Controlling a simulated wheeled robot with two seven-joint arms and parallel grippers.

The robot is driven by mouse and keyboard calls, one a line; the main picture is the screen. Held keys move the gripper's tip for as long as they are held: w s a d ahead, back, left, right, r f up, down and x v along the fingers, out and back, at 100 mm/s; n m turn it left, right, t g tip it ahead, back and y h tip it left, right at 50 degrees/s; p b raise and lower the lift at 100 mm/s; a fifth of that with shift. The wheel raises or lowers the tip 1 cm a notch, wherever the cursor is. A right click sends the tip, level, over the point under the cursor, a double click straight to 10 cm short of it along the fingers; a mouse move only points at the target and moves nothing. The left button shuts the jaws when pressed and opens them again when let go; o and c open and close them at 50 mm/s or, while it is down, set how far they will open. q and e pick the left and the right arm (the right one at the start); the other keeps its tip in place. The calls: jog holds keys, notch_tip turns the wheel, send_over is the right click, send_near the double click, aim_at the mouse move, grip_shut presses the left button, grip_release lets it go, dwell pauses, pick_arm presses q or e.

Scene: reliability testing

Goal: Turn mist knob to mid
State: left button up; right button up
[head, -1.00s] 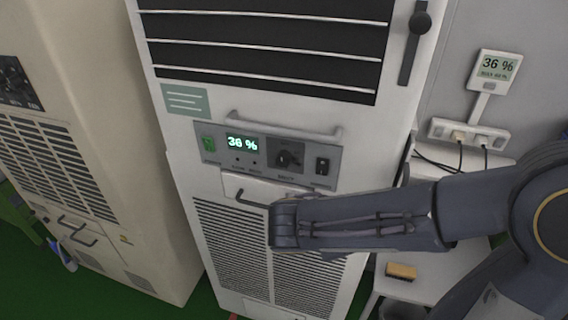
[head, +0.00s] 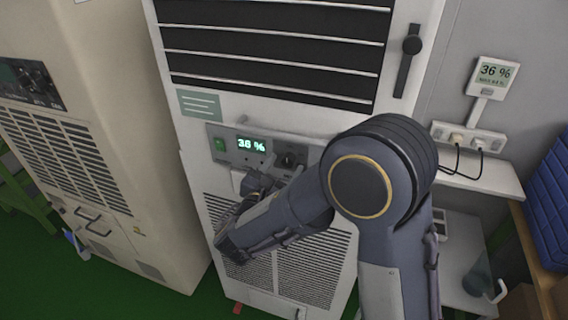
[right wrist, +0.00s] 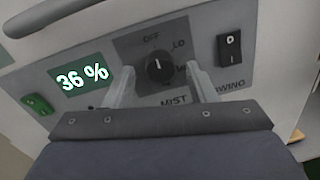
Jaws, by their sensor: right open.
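The mist knob (right wrist: 158,68) is a round black dial on a dark square plate in the right wrist view. Its white mark points up, toward the OFF label; LO is to the right and a label starting with M is partly hidden by a finger. In the head view the knob (head: 290,159) shows just left of my right arm. My left gripper is not in view.
The panel's green display (right wrist: 82,78) reads 36 %, with a green switch (right wrist: 38,104) to its left. A black rocker switch (right wrist: 229,47) is right of the knob. A handle bar (right wrist: 60,14) sticks out above the panel. A beige cabinet (head: 100,130) stands at the left.

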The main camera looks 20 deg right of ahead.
jog(key=shift+w+d, duration=0.2)
jog(key=c, duration=1)
jog(key=shift+o, duration=0.2)
jog(key=shift+f+m+b, duration=0.2)
jog(key=shift+m+b, duration=0.3)
jog(key=shift+b, duration=0.5)
jog(key=m+b, duration=0.9)
jog(key=b, duration=0.6)
jog(key=shift+f+y, duration=0.15)
jog(key=shift+y, duration=0.25)
jog(key=m+b, duration=1)
jog(key=b, duration=0.4)
jog(key=shift+r+y, duration=0.2)
jog(key=shift+y, duration=0.2)
jog(key=shift+r+m+t+b, duration=0.2)
jog(key=shift+m+t+b, duration=0.1)
jog(key=shift+m+b, duration=1.2)
